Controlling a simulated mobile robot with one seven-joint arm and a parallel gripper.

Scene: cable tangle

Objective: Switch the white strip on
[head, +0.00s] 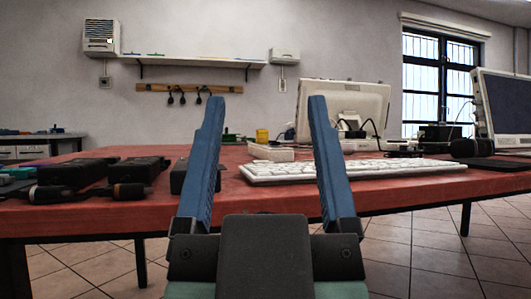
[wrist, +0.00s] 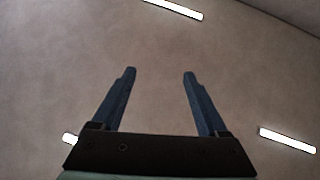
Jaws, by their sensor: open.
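My gripper (head: 266,98) is open and empty, its two blue fingers raised in front of the red table. In the wrist view my gripper (wrist: 159,72) shows wide apart with nothing between the fingers. A low, pale, box-like thing (head: 271,152) lies on the table, seen between the fingers and beyond them. It may be the white strip, but it is too small to tell, and no switch can be made out. The wrist view shows none of the table.
The red table (head: 420,184) carries a white keyboard (head: 390,167), partly behind the right finger, and black boxes (head: 133,168) at left. A yellow cup (head: 262,136), a white monitor (head: 342,103) with dark cables, and a dark-screened monitor (head: 505,107) stand farther back.

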